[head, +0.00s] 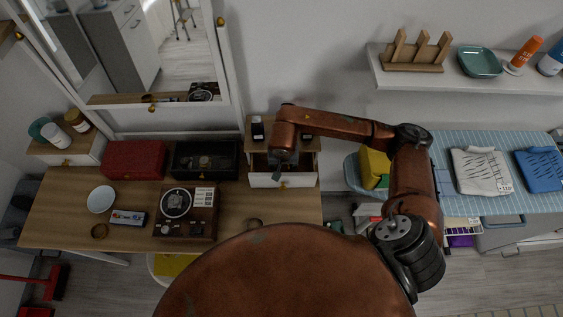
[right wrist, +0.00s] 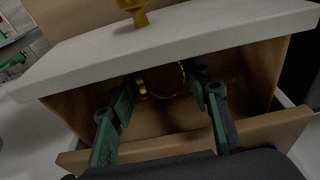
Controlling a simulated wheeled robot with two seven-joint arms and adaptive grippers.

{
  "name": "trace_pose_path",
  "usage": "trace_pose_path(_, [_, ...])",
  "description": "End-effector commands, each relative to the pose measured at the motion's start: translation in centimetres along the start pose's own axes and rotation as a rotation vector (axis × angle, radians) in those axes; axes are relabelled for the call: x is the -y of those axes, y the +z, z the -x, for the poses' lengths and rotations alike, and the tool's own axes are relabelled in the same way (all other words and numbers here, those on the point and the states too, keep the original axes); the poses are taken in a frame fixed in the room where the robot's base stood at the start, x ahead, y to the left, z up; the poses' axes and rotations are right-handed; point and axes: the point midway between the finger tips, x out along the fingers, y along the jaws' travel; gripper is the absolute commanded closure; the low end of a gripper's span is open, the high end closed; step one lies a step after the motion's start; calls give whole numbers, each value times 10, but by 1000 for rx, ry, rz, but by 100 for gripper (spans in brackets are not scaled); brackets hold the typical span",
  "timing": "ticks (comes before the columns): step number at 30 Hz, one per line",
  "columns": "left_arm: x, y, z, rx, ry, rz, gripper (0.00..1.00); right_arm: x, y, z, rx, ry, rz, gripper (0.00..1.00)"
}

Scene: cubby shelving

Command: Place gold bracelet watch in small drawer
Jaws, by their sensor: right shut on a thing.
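The small drawer (head: 283,181) is pulled open at the right end of the wooden desk; its front is white. My right gripper (head: 282,168) points down over it from above. In the right wrist view, the white drawer front (right wrist: 110,60) crosses the top, and my right gripper's green fingers (right wrist: 163,82) reach into the wooden drawer space. They are shut on the gold bracelet watch (right wrist: 143,92), a gold ring partly hidden by the dark drawer front edge. I cannot tell whether the watch touches the drawer bottom. My left gripper is out of view.
A dark bottle (head: 257,128) stands on top of the drawer unit. A blue ironing board (head: 500,204) lies to the right.

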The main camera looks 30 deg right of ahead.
Motion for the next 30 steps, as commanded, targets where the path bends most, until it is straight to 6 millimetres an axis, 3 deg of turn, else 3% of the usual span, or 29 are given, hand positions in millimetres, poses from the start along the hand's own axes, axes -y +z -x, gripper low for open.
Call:
trace_pose_path(1, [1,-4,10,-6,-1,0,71,0,-8,10,49,-5,-13,82])
trace_pose_path(7, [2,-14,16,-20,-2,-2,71,-6,-10,8,223,-6,-15,82])
trace_pose_path(11, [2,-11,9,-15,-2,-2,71,-4,-5,-7,213,-5,-8,82])
trace_pose_path(24, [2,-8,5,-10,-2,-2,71,-2,-5,-12,208,-5,-5,82])
trace_pose_path(25, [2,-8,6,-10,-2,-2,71,-2,-5,-11,208,-5,-5,54])
trace_pose_path(30, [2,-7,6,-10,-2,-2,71,-2,-5,-10,208,-5,-5,42])
